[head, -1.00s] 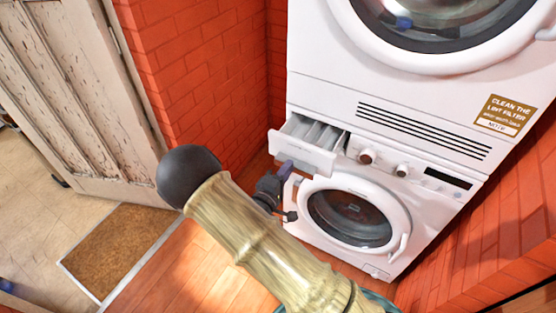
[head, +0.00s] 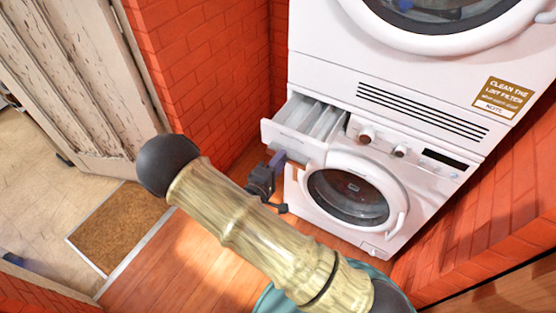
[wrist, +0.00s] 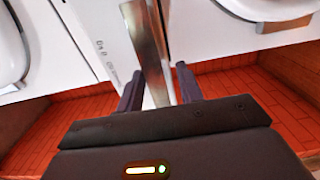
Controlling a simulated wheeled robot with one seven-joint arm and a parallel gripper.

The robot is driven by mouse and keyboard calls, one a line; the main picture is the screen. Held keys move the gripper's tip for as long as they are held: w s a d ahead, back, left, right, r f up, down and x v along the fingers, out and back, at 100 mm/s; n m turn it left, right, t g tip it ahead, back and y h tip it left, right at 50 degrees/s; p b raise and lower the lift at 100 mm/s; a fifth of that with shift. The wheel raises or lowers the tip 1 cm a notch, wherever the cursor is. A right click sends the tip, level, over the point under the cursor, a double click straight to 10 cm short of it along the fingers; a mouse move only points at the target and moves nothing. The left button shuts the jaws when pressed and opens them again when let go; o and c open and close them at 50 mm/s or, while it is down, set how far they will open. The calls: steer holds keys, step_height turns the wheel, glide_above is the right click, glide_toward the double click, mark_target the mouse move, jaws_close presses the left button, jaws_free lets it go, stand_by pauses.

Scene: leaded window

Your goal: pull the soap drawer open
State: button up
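The soap drawer (head: 293,140) is a white tray with compartments. It sticks out of the upper left of the white washing machine (head: 436,184), pulled well out. My gripper (head: 279,159) is at the drawer's front, low on its left side. The exact contact is small and partly hidden in the head view.
A white dryer (head: 325,72) is stacked above the washer. The washer's round door (head: 350,190) lies below the drawer. Red brick walls (head: 200,75) stand left and right. A weathered door (head: 75,85) and brown mat (head: 118,222) are at left. The wood floor (head: 185,265) is clear.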

steer(key=shift+r, duration=0.15)
steer(key=shift+a, duration=0.1)
steer(key=v, duration=1.7)
steer(key=shift+s+p, duration=0.15)
steer(key=shift+p, duration=0.3)
